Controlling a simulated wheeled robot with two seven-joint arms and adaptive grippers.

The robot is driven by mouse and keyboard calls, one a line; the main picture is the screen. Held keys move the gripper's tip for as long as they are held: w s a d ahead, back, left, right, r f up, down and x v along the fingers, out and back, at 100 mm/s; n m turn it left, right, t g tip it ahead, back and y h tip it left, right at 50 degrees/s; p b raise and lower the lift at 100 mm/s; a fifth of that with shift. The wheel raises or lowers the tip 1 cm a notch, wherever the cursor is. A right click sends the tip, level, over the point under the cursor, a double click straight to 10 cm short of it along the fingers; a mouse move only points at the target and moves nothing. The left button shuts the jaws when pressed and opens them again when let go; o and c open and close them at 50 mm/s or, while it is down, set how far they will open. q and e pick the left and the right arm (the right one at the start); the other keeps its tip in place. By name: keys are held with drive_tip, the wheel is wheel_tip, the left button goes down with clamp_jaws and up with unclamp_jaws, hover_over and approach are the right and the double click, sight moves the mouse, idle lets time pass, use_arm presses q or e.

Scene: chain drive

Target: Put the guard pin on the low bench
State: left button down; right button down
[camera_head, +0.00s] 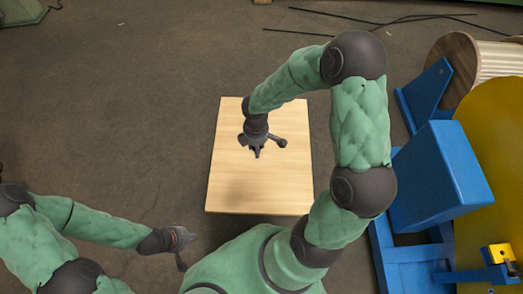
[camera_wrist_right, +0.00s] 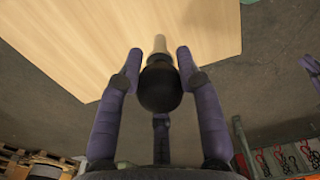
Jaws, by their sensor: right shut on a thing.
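The low bench (camera_head: 232,190) is a pale wooden slab in the middle of the head view. My right gripper (camera_head: 257,152) points down over it. In the right wrist view the gripper (camera_wrist_right: 160,62) is shut on the guard pin (camera_wrist_right: 159,88), which has a black ball knob and a pale shaft. The bench top (camera_wrist_right: 75,45) lies beyond the shaft; I cannot tell whether the pin touches it. The pin is hidden or too small to make out in the head view. My left gripper (camera_head: 185,237) is off the bench's near left corner; its jaws are unclear.
A blue machine frame (camera_head: 440,175) with a yellow disc (camera_head: 492,130) stands at the right. A wooden cable reel (camera_head: 456,58) is behind it. Black cables (camera_head: 390,22) lie on the floor at the back. The floor left of the bench is clear.

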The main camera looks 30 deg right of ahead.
drive_tip(key=s+d+f+n+b, duration=0.25)
drive_tip(key=s+f+n, duration=0.2)
drive_tip(key=n, duration=0.25)
drive_tip(key=shift+w+d+f+b, duration=0.4)
drive_tip(key=shift+w+f+b, duration=0.85)
drive_tip(key=shift+w+f, duration=1.05)
drive_tip(key=shift+w+d+f+b, duration=0.45)
drive_tip(key=shift+w+f+b, duration=0.75)
drive_tip(key=shift+w+f, duration=1.1)
drive_tip(key=shift+w+d+f+b, duration=0.4)
drive_tip(key=shift+w+f+b, duration=0.85)
drive_tip(key=shift+w+f, duration=1.05)
drive_tip(key=shift+w+r, duration=0.35)
drive_tip(key=shift+r, duration=0.05)
drive_tip(key=shift+f, duration=0.15)
drive_tip(key=c, duration=0.8)
unclamp_jaws()
drive_tip(key=shift+c, duration=0.2)
